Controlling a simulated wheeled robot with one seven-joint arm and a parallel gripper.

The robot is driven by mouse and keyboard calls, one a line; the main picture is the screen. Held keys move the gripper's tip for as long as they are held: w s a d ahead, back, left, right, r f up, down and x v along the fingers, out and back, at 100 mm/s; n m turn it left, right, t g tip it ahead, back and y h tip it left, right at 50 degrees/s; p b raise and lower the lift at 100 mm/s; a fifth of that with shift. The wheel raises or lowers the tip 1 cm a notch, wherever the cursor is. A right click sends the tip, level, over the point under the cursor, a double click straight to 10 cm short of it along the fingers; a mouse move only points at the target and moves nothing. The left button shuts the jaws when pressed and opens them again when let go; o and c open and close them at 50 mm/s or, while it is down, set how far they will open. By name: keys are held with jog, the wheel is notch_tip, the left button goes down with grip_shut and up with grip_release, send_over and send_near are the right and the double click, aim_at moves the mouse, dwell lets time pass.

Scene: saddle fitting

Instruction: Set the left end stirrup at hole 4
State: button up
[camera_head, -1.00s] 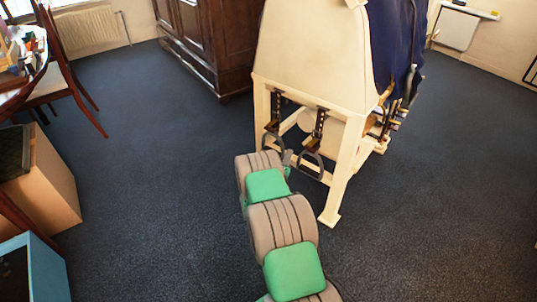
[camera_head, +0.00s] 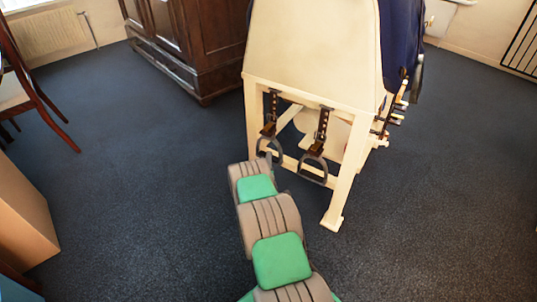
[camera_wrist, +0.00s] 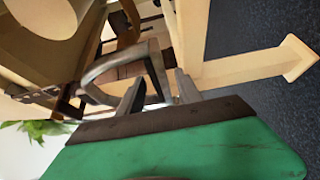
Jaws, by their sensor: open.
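The left end stirrup (camera_head: 268,146) hangs on a dark holed strap (camera_head: 273,104) at the end of the cream stand, partly covered by my arm in the head view. A stirrup, apparently this one, shows close up in the wrist view (camera_wrist: 100,68), lying sideways in the picture, its holed strap (camera_wrist: 35,92) running left. My gripper (camera_wrist: 160,90) is open at this stirrup. Its two fingers lie on either side of the stirrup's lower bar; I cannot tell whether they touch it. In the head view my arm hides the gripper. Which hole the strap is set at is too small to read.
A second stirrup (camera_head: 314,165) hangs just to the right on its own strap. The cream stand (camera_head: 343,180) has a splayed leg beside it. Tools stick out at the stand's right side. A dark cabinet (camera_head: 190,45) stands behind left.

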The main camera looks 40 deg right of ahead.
jog(key=b+x, duration=0.1)
jog(key=x, duration=0.4)
jog(key=shift+w+a, duration=0.1)
grip_shut()
dwell(1.2)
